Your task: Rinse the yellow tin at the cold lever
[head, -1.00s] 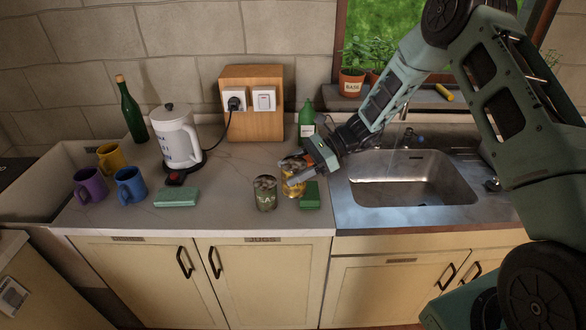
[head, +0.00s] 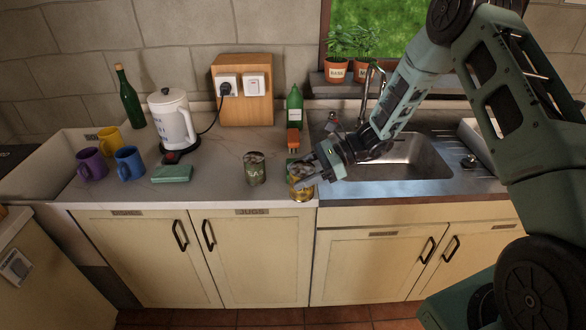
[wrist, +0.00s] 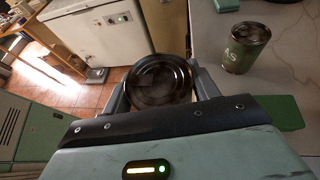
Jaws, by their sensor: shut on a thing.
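My gripper (head: 312,182) is shut on the yellow tin (head: 301,194), just left of the sink at the counter's front edge. The tin's round dark end faces the camera in the wrist view (wrist: 160,80), between the two fingers, with floor showing beyond it. The steel sink (head: 410,160) is to the right of the gripper, partly behind my arm. The tap (head: 374,82) rises behind the sink. A lever with a reddish tip (head: 332,116) shows to its left. I cannot make out the cold lever, and my arm covers part of that area.
A green-labelled tin (head: 255,168) stands left of my gripper; it also shows in the wrist view (wrist: 245,47). A green bottle (head: 294,104) and an orange block (head: 293,141) are behind. The kettle (head: 172,120), several mugs and a green sponge (head: 172,174) are further left.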

